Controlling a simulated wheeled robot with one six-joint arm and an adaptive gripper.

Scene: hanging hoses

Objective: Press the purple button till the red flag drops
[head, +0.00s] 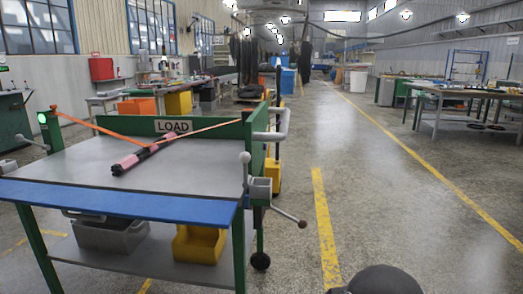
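I see no purple button and no red flag in the head view. My gripper is not in view. A dark rounded shape at the bottom edge, right of the middle, may be a part of my own arm; no fingers show on it.
A bench (75,171) with a blue front edge and a LOAD sign (174,127) stands at left. A pink and black bar (145,156) and orange straps (88,124) lie across it. A lever (288,215) juts from its right side. The aisle (375,190) is clear; tables (470,97) stand right.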

